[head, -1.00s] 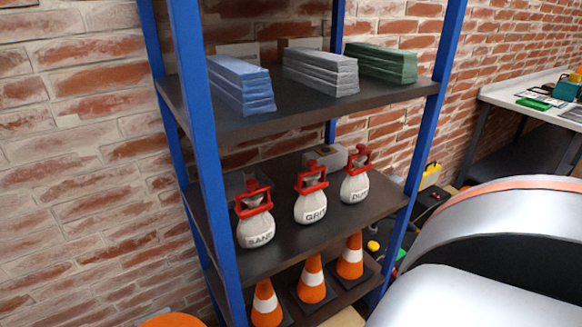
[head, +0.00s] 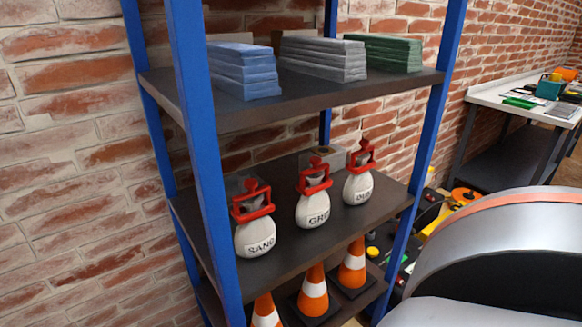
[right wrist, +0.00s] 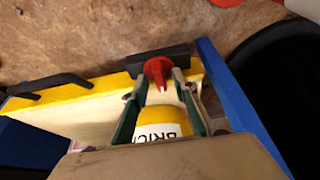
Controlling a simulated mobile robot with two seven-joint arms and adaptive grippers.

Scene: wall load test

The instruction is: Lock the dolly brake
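In the right wrist view, a red lever-like part (right wrist: 157,70) sits by a black bar (right wrist: 188,56) at the yellow edge of a pale platform (right wrist: 95,102), which may be the dolly. My right gripper (right wrist: 161,82) has its two fingers apart, with the red part between or just beyond the tips; contact cannot be told. A yellow and white object marked "BRIC" (right wrist: 163,126) shows between the fingers, partly hidden. The dolly and its brake are not identifiable in the head view. My left gripper is in no view.
A blue-posted shelf (head: 192,130) stands against the brick wall. It holds plank stacks (head: 322,58), white bags with red handles (head: 313,209) and orange cones (head: 314,290). A workbench (head: 497,98) is at the back right. Blue strips (right wrist: 225,85) border the platform.

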